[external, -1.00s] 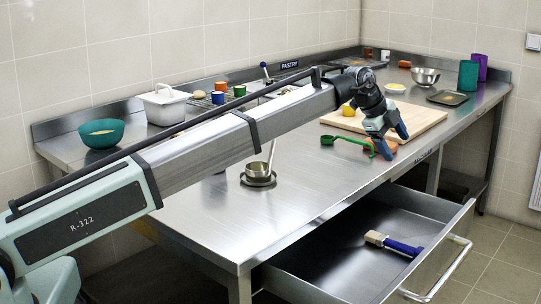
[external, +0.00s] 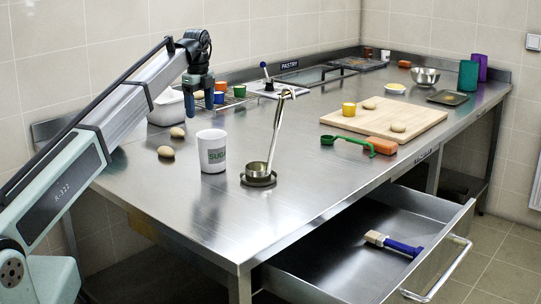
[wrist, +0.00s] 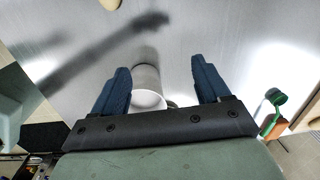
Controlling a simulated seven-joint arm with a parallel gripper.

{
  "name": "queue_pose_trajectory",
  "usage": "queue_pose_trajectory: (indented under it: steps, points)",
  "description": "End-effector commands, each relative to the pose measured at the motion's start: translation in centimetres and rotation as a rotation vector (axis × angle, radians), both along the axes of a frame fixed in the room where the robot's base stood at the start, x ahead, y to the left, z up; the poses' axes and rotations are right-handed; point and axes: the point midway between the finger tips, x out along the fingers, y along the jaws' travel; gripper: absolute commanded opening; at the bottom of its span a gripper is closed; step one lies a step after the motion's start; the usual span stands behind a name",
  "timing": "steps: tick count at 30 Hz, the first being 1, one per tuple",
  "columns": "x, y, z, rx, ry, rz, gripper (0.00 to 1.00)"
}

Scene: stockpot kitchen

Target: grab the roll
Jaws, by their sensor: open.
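Two tan rolls lie on the steel counter to the left of the white sugar canister (external: 213,152): one roll (external: 177,132) farther back, one roll (external: 166,152) nearer. Two more, a far roll (external: 369,105) and a near roll (external: 398,127), lie on the wooden board. My gripper (external: 190,112) is above the left part of the counter, pointing down, open and empty. In the wrist view my gripper (wrist: 160,68) has its fingers spread, with the canister (wrist: 147,88) showing below between them. Part of a roll (wrist: 110,4) shows at the top edge there.
A green scoop (external: 345,143) and an orange block (external: 381,146) lie before the wooden board (external: 350,122). The open drawer (external: 335,250) holds a brush. The counter's front middle is clear.

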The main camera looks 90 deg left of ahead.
Motion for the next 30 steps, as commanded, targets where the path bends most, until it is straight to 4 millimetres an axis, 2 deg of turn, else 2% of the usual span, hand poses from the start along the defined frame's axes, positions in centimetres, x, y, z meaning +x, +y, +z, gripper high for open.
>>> queue_pose_trajectory:
  steps: [1,3,6,9,14,24,30]
  points:
    - [-2.7,0.3,-0.1,0.003,0.024,0.035,0.76]
    - [-5.3,0.6,-0.2,0.004,0.055,0.071,0.76]
    - [-7.8,1.0,-0.3,0.006,0.084,0.106,0.76]
    - [-9.1,1.1,-0.4,0.006,0.098,0.124,0.76]
    - [-9.6,1.2,-2.0,0.004,0.103,0.129,0.76]
    - [-10.1,1.5,-7.4,0.005,0.103,0.127,0.76]
    - [-10.2,1.7,-8.7,0.006,0.102,0.127,0.76]
